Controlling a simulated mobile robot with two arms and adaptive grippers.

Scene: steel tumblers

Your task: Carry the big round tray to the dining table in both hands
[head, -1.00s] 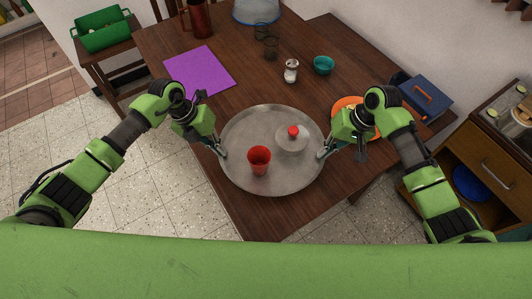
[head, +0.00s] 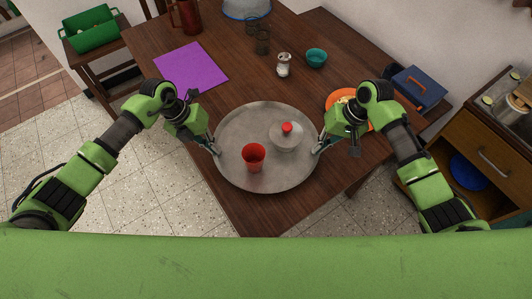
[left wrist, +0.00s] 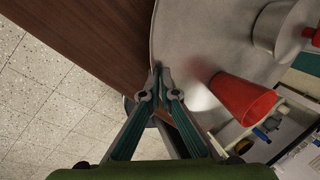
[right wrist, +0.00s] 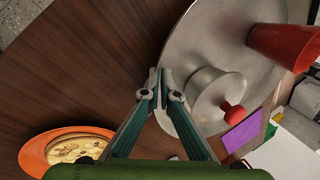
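The big round tray (head: 235,125) is grey metal and lies over the near part of the wooden dining table (head: 215,105), its left rim reaching past the table edge. I cannot tell if it touches the tabletop. A red tumbler (head: 254,157) and a grey lidded dish with a red knob (head: 285,141) stand upright on it. My left gripper (head: 215,150) is shut on its left rim, also seen in the left wrist view (left wrist: 161,75). My right gripper (head: 318,149) is shut on its right rim, also seen in the right wrist view (right wrist: 159,75).
An orange plate of food (head: 333,103) sits right beside my right gripper. Behind the tray are a white-capped shaker (head: 284,66), a teal bowl (head: 316,58), dark glasses (head: 262,42) and a purple mat (head: 190,67). A blue toolbox (head: 418,86) stands at right.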

